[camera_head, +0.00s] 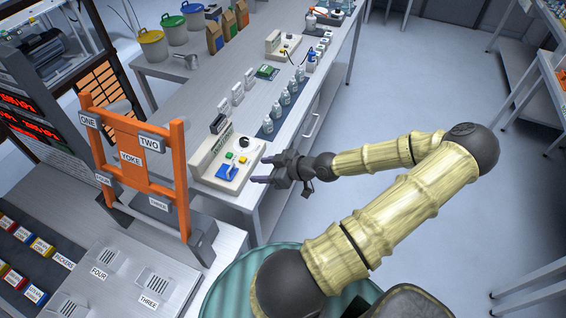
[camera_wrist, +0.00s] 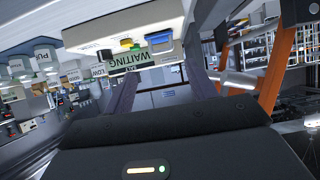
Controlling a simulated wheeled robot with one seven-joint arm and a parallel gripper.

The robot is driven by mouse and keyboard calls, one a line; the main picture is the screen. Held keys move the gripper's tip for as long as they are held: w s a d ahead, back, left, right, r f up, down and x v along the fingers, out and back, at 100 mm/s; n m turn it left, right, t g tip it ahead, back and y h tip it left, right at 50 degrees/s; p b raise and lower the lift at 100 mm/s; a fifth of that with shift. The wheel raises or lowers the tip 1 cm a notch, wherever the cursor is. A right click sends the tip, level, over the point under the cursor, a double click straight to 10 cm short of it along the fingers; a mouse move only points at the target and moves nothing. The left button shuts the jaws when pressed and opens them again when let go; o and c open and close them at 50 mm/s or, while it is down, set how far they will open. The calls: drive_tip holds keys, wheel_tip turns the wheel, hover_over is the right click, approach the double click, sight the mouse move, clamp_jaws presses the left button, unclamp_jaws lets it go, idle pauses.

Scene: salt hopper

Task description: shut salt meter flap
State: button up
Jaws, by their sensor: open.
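A cream meter box (camera_head: 228,162) stands at the near end of the long grey bench. It has a black knob (camera_head: 244,143), yellow and green buttons and a blue part (camera_head: 227,171) with a pale piece on it. I cannot tell clearly which piece is the flap or how far open it is. In the wrist view the box (camera_wrist: 110,30) appears rolled over at the top, with a "WAITING" label (camera_wrist: 140,61) and the blue part (camera_wrist: 159,38). My gripper (camera_head: 264,170) is open and empty, just right of the box, its fingers pointing towards it. They look apart from it.
An orange frame marked "YOKE" (camera_head: 131,157) stands upright close left of the box. Small bottles on a dark mat (camera_head: 267,127) and grey blocks lie farther along the bench. A second cream device (camera_head: 283,46) stands farther back. The floor right of the bench is clear.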

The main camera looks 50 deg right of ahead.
drive_tip(key=p+v, duration=0.5)
drive_tip(key=v, duration=0.2)
idle(0.3)
drive_tip(key=shift+a+f, duration=0.1)
drive_tip(key=shift+a, duration=0.05)
idle(0.3)
drive_tip(key=w+a+f+g+h+b, duration=0.1)
drive_tip(key=w+a+f+g+h, duration=0.15)
drive_tip(key=a+g, duration=0.35)
drive_tip(key=w+a+r+m+g+h+b, duration=0.1)
drive_tip(key=a+r+m, duration=0.1)
drive_tip(key=a+r, duration=0.5)
drive_tip(key=a+r+m+g+b, duration=0.1)
drive_tip(key=a+r+m+b, duration=0.1)
drive_tip(key=a+r, duration=0.5)
drive_tip(key=a, duration=0.5)
drive_tip(key=shift+w+r+g+h, duration=0.2)
drive_tip(key=shift+w+g+h, duration=0.15)
drive_tip(key=shift+w+g, duration=0.05)
